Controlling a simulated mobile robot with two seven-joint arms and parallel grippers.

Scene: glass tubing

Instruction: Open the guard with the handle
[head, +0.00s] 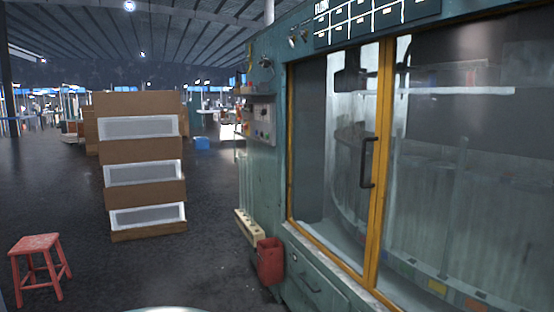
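The guard (340,170) is a glazed panel in a yellow frame on the front of a green machine, at the right of the head view. It appears closed, with its yellow edge against the neighbouring glass. A dark vertical bar handle (367,163) is on the yellow upright near the middle of the machine front. Large machine parts show dimly behind the glass. Neither of my grippers is in view, and nothing touches the handle.
A red bin (270,261) stands on the floor against the machine, near a pale wooden rack (249,227). A control panel (262,122) is on the machine's left side. Stacked brown boxes (146,190) and a red stool (40,266) stand left. Floor between is clear.

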